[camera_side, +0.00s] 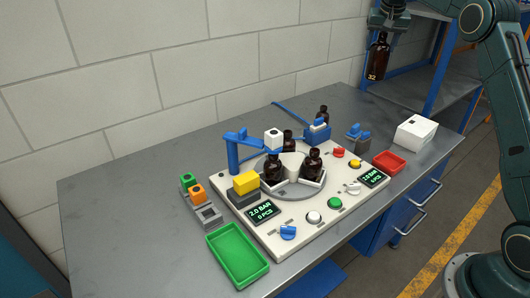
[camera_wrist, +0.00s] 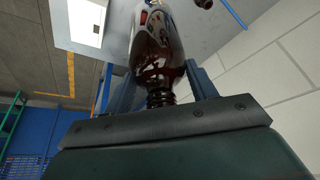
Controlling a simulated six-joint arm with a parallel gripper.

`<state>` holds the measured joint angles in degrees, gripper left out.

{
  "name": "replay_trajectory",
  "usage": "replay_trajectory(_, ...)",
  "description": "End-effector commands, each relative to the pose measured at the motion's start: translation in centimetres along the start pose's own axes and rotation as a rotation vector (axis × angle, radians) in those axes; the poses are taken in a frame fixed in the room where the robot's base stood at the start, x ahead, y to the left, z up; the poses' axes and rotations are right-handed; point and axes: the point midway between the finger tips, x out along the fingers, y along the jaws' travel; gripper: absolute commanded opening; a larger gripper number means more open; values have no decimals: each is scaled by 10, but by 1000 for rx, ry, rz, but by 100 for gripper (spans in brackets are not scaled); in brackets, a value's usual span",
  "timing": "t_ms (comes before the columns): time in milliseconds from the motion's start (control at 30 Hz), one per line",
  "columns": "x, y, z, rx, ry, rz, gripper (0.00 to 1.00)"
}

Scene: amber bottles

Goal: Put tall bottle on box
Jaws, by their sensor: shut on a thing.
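A tall amber bottle (camera_side: 378,58) with a label reading 32 hangs upright below my gripper (camera_side: 388,22) at the top right of the side view. My gripper is shut on the bottle's neck, high above the table. In the wrist view the bottle (camera_wrist: 157,45) is dark and glossy, with its threaded neck between the two fingers (camera_wrist: 160,95). The white box (camera_side: 416,133) stands on the table's right end, below and to the right of the held bottle, with a small dark mark on top. The box also shows in the wrist view (camera_wrist: 86,22).
A white station (camera_side: 300,222) with a round turntable holds several shorter amber bottles (camera_side: 312,165). A red tray (camera_side: 389,162) lies beside the box, and a green tray (camera_side: 237,255) lies at the front. A blue shelf frame (camera_side: 437,70) stands behind the box.

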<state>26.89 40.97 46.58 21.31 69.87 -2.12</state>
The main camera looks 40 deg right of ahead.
Motion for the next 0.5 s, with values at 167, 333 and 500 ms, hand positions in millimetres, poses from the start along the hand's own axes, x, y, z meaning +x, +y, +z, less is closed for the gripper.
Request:
replay_trajectory(167,1,70,-16,94,1,37,15)
replay_trajectory(333,0,134,-24,176,2,71,15)
replay_trajectory(500,-3,186,-26,242,3,98,15)
